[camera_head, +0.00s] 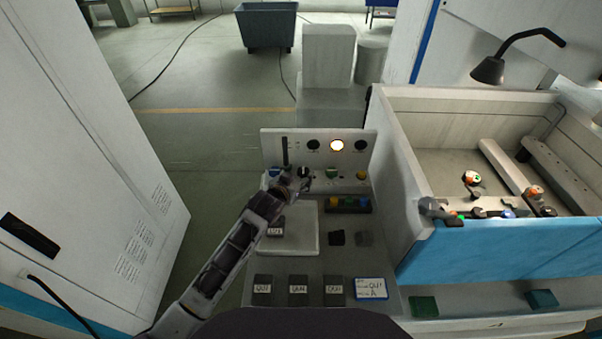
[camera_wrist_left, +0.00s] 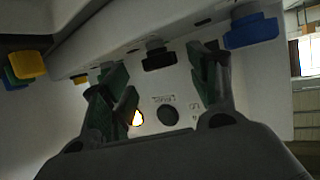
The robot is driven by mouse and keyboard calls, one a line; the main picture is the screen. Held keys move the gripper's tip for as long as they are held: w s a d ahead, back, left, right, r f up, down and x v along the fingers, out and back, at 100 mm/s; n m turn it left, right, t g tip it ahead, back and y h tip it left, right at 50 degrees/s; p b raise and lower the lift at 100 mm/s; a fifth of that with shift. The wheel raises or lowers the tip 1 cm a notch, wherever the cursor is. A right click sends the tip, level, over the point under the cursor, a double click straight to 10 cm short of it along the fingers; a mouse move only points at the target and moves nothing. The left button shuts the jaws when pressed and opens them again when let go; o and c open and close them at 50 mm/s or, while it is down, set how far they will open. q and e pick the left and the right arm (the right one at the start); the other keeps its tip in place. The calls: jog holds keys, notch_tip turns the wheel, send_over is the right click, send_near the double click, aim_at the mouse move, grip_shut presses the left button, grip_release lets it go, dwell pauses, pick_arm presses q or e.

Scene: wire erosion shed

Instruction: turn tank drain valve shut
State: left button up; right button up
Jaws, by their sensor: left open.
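My left gripper (camera_head: 292,180) is open in front of a small white control panel (camera_head: 268,145). In the left wrist view the two fingers (camera_wrist_left: 163,90) stand apart, with a black knob (camera_wrist_left: 160,59) beyond the gap between them. The knob also shows in the head view (camera_head: 303,171); I cannot tell whether a finger touches it. A white tank (camera_head: 410,165) with a blue front is at right. A grey fitting with a dark end (camera_head: 431,208) is at its near left corner. No label readable here shows which part is the drain valve. My right gripper is out of view.
The panel carries a lit lamp (camera_head: 337,145), dark dials, and blue, green and yellow (camera_head: 362,175) parts. Labelled dark blocks (camera_head: 298,291) and a white card (camera_head: 370,288) lie on the bench below. A tall white cabinet (camera_head: 90,150) stands at left.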

aim_at(303, 173)
pick_arm(q)
jog(key=shift+x, duration=1.4)
jog(key=c, duration=1)
